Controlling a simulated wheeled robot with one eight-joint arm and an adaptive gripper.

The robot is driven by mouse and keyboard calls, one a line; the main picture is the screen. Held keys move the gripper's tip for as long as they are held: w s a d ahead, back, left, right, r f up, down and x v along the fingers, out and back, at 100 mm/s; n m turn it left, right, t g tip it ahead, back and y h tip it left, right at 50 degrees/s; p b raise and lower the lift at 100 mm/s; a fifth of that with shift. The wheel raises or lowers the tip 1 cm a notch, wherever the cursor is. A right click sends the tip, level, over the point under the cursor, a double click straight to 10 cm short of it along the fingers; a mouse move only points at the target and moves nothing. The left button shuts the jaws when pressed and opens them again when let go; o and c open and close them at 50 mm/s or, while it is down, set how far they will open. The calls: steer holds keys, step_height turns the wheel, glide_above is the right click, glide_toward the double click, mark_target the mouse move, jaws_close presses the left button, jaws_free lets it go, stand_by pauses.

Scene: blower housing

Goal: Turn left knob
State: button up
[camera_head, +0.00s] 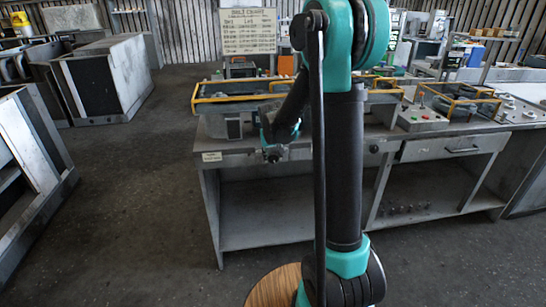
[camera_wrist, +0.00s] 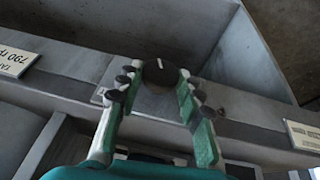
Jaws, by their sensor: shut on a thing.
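The left knob (camera_wrist: 160,74) is a round black dial with a white pointer line, set on a small metal plate on the front edge of the workbench. In the wrist view, its line points nearly straight up, leaning slightly left. My gripper (camera_wrist: 157,88) is shut on the knob, with one finger on each side of it. In the head view, my gripper (camera_head: 272,152) is at the bench's front edge and hides this knob. Another dark knob (camera_head: 373,148) shows further right on the same edge.
The metal workbench (camera_head: 270,225) has an open lower shelf and a drawer (camera_head: 455,146) at right. Yellow-framed equipment (camera_head: 235,92) stands on its top. A white label (camera_head: 212,157) is left of my gripper. Open floor lies to the left.

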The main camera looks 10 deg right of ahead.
steer(key=y, duration=0.3)
steer(key=shift+d+m, duration=0.4)
steer(key=shift+d+f+m+y, duration=0.15)
steer(key=shift+m+y, duration=0.15)
steer(key=shift+y, duration=1.7)
steer(key=o, duration=1.2)
steer(key=shift+c, duration=0.2)
steer(key=v, duration=1.2)
steer(key=shift+s, duration=0.15)
